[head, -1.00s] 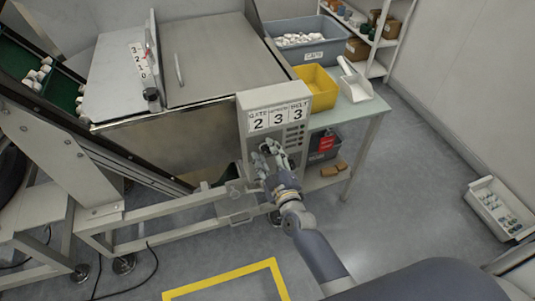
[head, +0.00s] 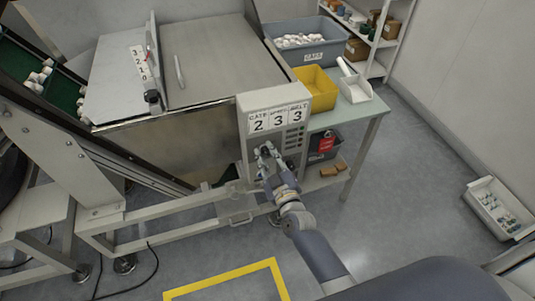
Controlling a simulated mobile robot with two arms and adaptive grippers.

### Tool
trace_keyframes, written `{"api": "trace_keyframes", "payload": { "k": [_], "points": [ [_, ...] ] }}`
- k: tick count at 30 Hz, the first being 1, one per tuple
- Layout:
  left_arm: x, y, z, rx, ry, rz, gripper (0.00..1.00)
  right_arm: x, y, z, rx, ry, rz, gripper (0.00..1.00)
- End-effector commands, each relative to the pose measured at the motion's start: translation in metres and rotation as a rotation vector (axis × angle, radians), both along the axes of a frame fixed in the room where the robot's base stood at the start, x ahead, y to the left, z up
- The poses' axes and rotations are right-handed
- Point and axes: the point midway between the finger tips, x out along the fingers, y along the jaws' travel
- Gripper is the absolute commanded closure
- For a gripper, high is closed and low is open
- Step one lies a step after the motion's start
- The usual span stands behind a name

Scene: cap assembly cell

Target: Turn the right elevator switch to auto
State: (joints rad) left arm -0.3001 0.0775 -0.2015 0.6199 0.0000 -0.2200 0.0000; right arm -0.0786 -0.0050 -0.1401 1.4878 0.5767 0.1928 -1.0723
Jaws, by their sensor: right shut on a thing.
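A grey control box (head: 274,104) stands at the front right corner of the metal hopper machine. It carries white cards reading GATE 2, a middle card with 3, and BELT 3. My right gripper (head: 264,153) is at the lower front face of the box, shut on a small dark switch knob there. The gripper's fingers hide most of the knob, so its setting cannot be read. A column of small indicators (head: 296,139) shows on the right side of the box face. My left gripper is not in view.
A red-tagged dark bin (head: 325,146) sits below. A white tray (head: 498,209) lies at right. Floor between is clear.

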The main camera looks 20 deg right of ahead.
Motion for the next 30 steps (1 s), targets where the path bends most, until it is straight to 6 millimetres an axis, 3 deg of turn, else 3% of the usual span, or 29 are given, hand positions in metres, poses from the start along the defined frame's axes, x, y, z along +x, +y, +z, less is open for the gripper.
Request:
{"api": "trace_keyframes", "payload": {
  "k": [15,30],
  "points": [
    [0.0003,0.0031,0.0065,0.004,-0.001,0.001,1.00,-0.0002,-0.0011,-0.0003,0.380,0.016,0.001,0.99],
    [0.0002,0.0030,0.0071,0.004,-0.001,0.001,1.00,-0.0002,-0.0015,-0.0008,0.489,0.019,0.000,0.99]
  ]
}}
